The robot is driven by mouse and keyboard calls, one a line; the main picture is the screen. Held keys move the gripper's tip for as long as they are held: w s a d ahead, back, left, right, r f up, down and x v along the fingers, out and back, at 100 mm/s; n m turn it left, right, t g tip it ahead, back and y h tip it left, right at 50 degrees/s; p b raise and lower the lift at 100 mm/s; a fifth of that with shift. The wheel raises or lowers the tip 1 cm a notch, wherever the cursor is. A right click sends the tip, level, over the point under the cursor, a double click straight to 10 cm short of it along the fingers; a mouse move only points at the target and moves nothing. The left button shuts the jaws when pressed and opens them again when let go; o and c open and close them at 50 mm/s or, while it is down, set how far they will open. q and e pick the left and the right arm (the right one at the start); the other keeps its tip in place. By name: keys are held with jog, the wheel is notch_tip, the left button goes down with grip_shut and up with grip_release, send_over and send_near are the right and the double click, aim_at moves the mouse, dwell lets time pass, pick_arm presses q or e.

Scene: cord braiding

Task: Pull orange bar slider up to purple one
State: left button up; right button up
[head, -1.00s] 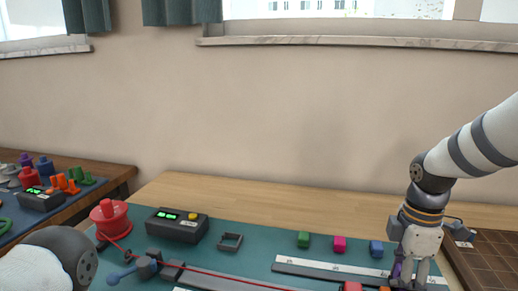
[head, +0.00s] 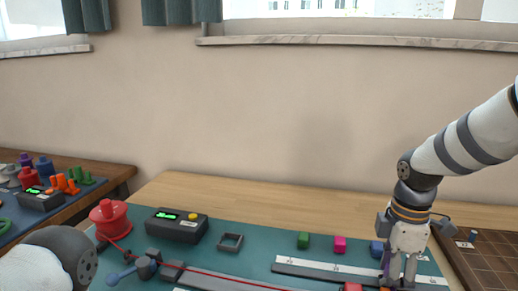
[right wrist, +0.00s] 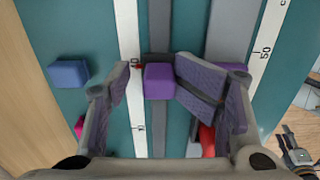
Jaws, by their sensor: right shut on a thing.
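A purple slider (right wrist: 158,82) sits on a dark rail between the fingers of my right gripper (right wrist: 155,88). A second purple piece (right wrist: 236,68) shows partly behind the right finger in the wrist view. A small orange piece (head: 384,289) is cut off by the bottom edge of the head view, and I cannot tell if it is the orange bar slider. My left gripper is out of view.
Green (head: 303,240), pink (head: 340,244) and blue (head: 376,249) cubes stand behind the white scale (head: 310,264). A red piece (right wrist: 207,138) is near the right finger.

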jog(key=shift+f, duration=0.1)
notch_tip(320, 180, up, 7)
jog(key=shift+r+p, duration=0.15)
jog(key=shift+p, duration=0.65)
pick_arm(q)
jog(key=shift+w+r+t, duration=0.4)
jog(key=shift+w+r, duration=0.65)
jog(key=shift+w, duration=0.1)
